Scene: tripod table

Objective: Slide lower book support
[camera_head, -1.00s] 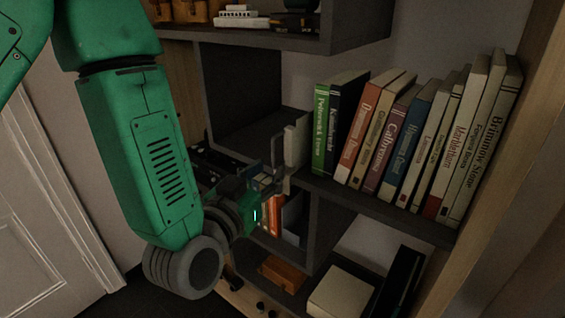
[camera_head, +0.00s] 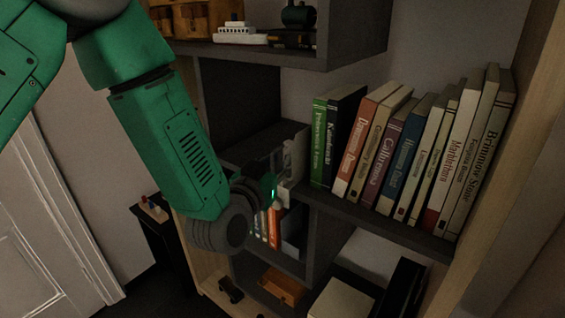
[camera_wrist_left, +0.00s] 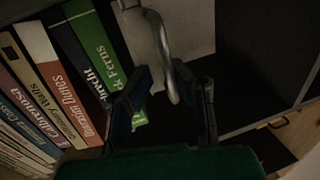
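A pale book support (camera_head: 291,160) stands at the left end of the book row, beside the green book (camera_head: 318,142). In the left wrist view the support is a light plate (camera_wrist_left: 140,42) with a curved metal handle (camera_wrist_left: 160,45). My left gripper (camera_head: 278,186) is at the support, partly hidden by its own wrist in the head view. In the left wrist view its two fingers (camera_wrist_left: 168,100) are apart, with the lower end of the handle between them. I cannot tell whether they touch it. My right gripper is not in view.
Several leaning books (camera_head: 415,160) fill the shelf to the right. A lower compartment holds small books (camera_head: 274,226) and a grey panel (camera_head: 293,228). An upper shelf (camera_head: 265,58) carries a toy ship (camera_head: 240,34). An orange block (camera_head: 284,285) lies below.

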